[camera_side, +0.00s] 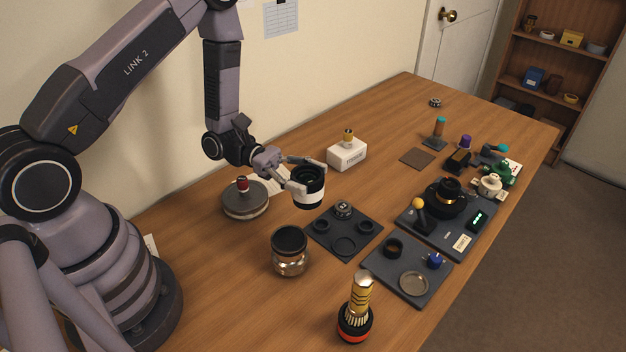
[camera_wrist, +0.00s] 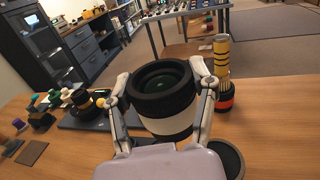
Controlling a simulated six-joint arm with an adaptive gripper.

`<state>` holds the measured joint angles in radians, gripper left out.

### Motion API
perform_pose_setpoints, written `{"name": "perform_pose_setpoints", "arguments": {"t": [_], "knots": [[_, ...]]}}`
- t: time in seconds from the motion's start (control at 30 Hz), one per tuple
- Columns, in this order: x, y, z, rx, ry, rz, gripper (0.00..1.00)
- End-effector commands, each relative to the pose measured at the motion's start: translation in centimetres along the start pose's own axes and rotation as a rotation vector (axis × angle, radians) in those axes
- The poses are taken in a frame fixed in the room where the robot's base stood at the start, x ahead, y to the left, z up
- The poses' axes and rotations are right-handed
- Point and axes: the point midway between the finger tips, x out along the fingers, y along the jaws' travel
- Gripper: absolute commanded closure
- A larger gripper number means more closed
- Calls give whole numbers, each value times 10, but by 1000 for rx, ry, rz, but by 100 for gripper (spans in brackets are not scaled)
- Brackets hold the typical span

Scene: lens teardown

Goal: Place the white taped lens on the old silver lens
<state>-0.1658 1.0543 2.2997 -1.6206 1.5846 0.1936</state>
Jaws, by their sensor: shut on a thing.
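The white taped lens (camera_side: 308,188) is a black lens with a white band, held off the table. My gripper (camera_side: 303,178) is shut on it, with a finger on either side. In the wrist view the white taped lens (camera_wrist: 165,100) sits upright between the fingers, its dark front opening facing up. The old silver lens (camera_side: 290,255) stands upright on the table, with a wide black top and a silver lower body. It is below and slightly left of the held lens in the side view, and apart from it. In the wrist view a dark round rim shows at lower right, partly hidden by my gripper.
A dark mat (camera_side: 343,245) with rings lies right of the silver lens. A yellow-striped cylinder (camera_side: 360,295) with an orange-edged base stands in front. A round grey turntable (camera_side: 245,203) and a white box (camera_side: 347,154) stand behind. A grey tray (camera_side: 385,272) lies at right.

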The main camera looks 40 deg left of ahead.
Motion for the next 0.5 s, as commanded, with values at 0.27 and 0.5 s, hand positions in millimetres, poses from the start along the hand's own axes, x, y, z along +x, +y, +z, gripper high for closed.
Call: {"name": "perform_pose_setpoints", "arguments": {"t": [0.27, 0.5], "knots": [[-15, -41, 1, 12, 6, -206, 84], [-15, -42, -34, 15, 5, -216, 84]]}}
